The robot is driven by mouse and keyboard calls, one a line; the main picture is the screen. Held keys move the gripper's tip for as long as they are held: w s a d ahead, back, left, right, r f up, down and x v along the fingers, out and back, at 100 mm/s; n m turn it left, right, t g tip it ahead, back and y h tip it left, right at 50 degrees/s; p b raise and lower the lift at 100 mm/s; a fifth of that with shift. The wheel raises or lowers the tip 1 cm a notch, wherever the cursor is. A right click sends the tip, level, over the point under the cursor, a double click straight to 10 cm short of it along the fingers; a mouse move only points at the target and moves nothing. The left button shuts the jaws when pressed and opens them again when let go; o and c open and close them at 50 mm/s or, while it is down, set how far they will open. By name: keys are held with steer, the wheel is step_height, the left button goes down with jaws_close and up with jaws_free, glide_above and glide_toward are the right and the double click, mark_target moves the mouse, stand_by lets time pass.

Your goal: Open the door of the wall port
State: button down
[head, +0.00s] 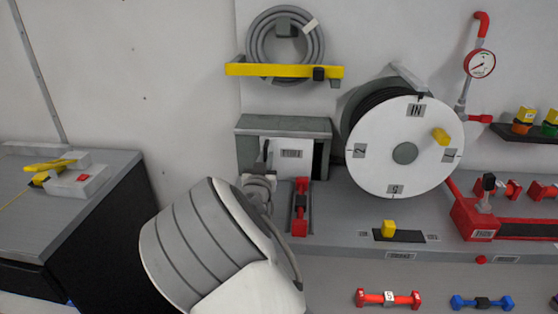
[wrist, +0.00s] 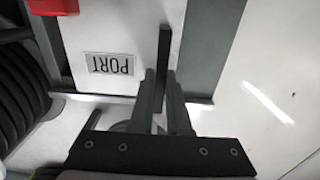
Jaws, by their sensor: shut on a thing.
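The wall port is a grey box frame (head: 283,126) on the wall, left of the big white reel. My gripper (wrist: 162,103) is shut on the handle, one finger on each side. In the head view my arm hides the port's lower left. A dark gap shows right of the door.
A white reel (head: 404,150) with black hose stands close right of the port. A red-ended fitting (head: 300,205) is just below the port. A yellow bracket with coiled grey hose (head: 285,70) hangs above. A grey-topped cabinet (head: 70,205) stands at left.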

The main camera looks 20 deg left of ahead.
steer(key=a, duration=0.2)
steer(key=s+a, duration=0.1)
steer(key=a, duration=0.3)
steer(key=shift+s+a+p, duration=0.3)
steer(key=shift+p, duration=0.1)
steer(key=c, duration=0.9)
jaws_free()
steer(key=p+v, duration=0.1)
steer(key=v, duration=1.6)
steer(key=shift+s+d+p, duration=0.15)
steer(key=shift+d+p, duration=0.05)
steer(key=shift+p, duration=0.1)
